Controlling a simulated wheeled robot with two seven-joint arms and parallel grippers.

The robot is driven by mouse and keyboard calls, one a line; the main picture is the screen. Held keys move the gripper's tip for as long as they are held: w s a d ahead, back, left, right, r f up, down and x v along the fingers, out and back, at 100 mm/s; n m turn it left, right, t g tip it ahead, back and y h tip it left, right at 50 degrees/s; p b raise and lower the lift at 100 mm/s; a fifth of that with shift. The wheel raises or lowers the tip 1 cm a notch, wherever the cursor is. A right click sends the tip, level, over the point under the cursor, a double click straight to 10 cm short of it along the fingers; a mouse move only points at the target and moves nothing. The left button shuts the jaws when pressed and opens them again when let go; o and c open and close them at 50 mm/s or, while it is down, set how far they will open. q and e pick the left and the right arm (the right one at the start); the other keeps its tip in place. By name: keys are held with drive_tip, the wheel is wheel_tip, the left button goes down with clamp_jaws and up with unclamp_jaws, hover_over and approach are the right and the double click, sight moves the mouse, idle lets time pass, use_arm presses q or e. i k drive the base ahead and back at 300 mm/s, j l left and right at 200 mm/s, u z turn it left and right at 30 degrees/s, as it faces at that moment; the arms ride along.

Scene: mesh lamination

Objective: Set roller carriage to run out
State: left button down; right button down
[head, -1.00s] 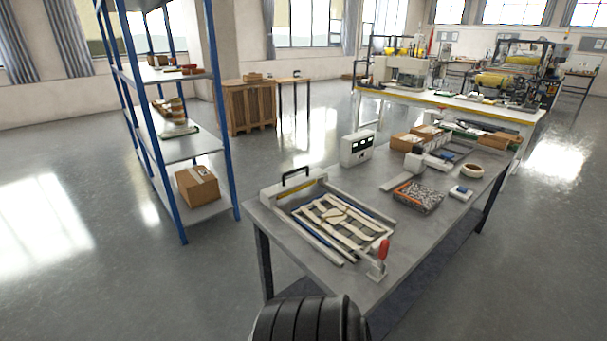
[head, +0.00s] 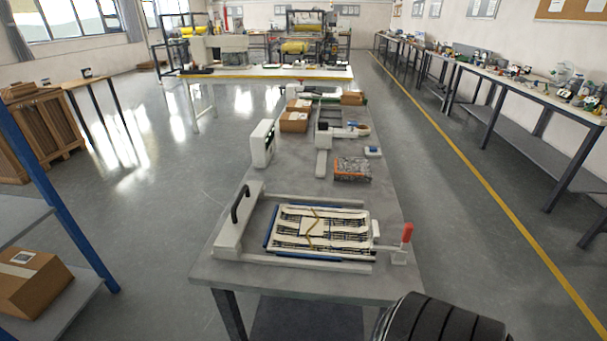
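The roller carriage (head: 232,226) is a pale bar with a black arched handle (head: 241,204). It sits at the left end of two pale rails (head: 318,264) on the grey table, beside a blue-edged tray (head: 272,226). The tray holds a flat layup (head: 318,228) of white strips over dark mesh, with a wavy yellow-brown line across it. A red-handled clamp (head: 406,236) stands at the right end of the rails. Neither of my grippers is in view, and nothing touches the carriage.
Behind the rails on the table (head: 225,268) stand a white box with a display (head: 262,143), an orange-rimmed bin (head: 352,169) and cardboard boxes (head: 294,121). A blue shelf rack (head: 62,205) with a carton is at left. Floor is clear right of the table.

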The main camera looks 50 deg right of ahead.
sight(226, 245)
drive_tip(key=i+z, duration=0.15)
drive_tip(key=z, duration=0.25)
drive_tip(key=i+z, duration=0.2)
drive_tip(key=z, duration=0.2)
drive_tip(key=i+z, duration=0.15)
drive_tip(key=z, duration=0.25)
drive_tip(key=i+z, duration=0.2)
drive_tip(key=z, duration=0.2)
drive_tip(key=i+j+z, duration=0.1)
drive_tip(key=z, duration=0.3)
drive_tip(key=j, duration=0.1)
